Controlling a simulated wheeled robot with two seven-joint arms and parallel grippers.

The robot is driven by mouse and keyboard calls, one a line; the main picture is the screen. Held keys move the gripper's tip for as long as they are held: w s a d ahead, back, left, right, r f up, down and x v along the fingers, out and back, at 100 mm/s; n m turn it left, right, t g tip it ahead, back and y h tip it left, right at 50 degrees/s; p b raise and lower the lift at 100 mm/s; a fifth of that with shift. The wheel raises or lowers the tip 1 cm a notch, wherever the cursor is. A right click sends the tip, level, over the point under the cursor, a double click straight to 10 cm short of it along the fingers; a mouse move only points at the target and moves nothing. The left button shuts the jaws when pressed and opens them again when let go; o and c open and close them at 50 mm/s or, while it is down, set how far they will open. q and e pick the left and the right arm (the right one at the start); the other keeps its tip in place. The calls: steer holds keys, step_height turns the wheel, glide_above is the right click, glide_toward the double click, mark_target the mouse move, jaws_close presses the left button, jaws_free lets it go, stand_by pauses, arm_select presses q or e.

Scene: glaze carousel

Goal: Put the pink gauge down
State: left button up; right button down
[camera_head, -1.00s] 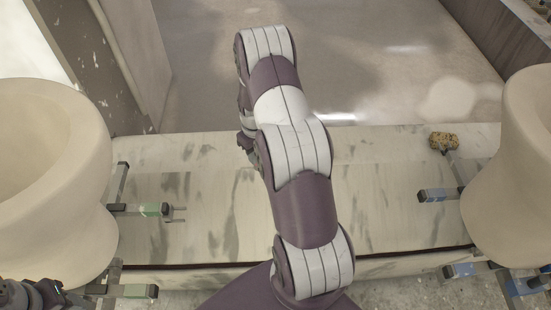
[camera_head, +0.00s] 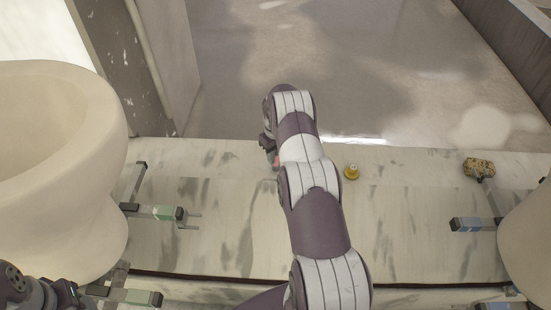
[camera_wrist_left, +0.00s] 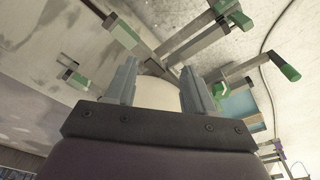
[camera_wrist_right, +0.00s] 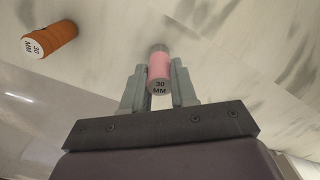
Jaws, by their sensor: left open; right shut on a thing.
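I cannot tell whether the gauge touches the bench. My left gripper (camera_wrist_left: 158,82) is open, with a cream rounded surface behind its fingers.
An orange gauge (camera_wrist_right: 50,39), also marked 30 MM, lies near the pink one. A small yellow piece (camera_head: 352,173) and a speckled sponge-like block (camera_head: 480,167) are on the bench. Large cream vessels stand left (camera_head: 100,180) and right (camera_head: 527,235), with metal arms (camera_head: 155,212) jutting out.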

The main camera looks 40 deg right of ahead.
steer(key=shift+f, duration=0.55)
steer(key=c, duration=0.9)
jaws_free()
steer(key=shift+f, duration=0.15)
